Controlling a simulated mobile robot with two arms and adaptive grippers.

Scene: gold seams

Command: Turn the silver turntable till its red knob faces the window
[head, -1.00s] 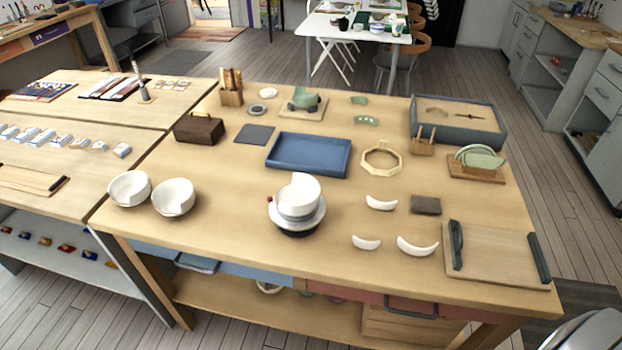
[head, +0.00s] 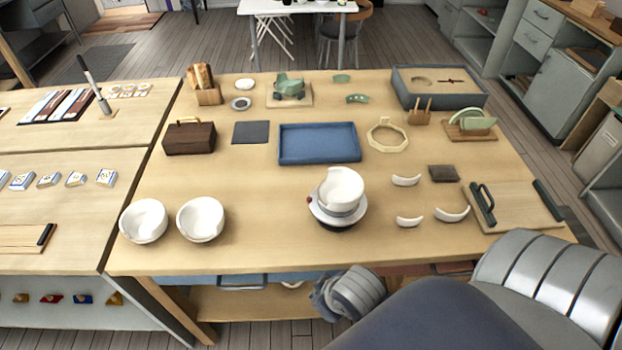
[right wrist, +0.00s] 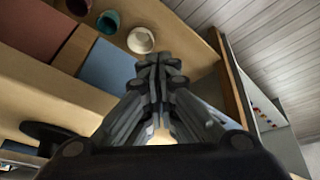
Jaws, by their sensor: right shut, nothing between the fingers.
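The silver turntable (head: 338,217) stands on the wooden workbench, right of the two white bowls. A white bowl (head: 343,187) with a notch in its rim rests on it. The turntable's small red knob (head: 309,199) shows at its left side. My right gripper (head: 330,297) is in front of the bench's front edge, below the top and apart from the turntable. In the right wrist view its fingers (right wrist: 160,68) are shut and empty. The turntable does not show in the right wrist view. My left gripper is not in view. No window shows.
Two white bowls (head: 143,221) (head: 201,219) stand left of the turntable. Curved white shards (head: 452,214) lie to its right. A blue tray (head: 319,144) is behind it. The bench top directly around the turntable is clear. Drawers and a lower shelf are under the bench.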

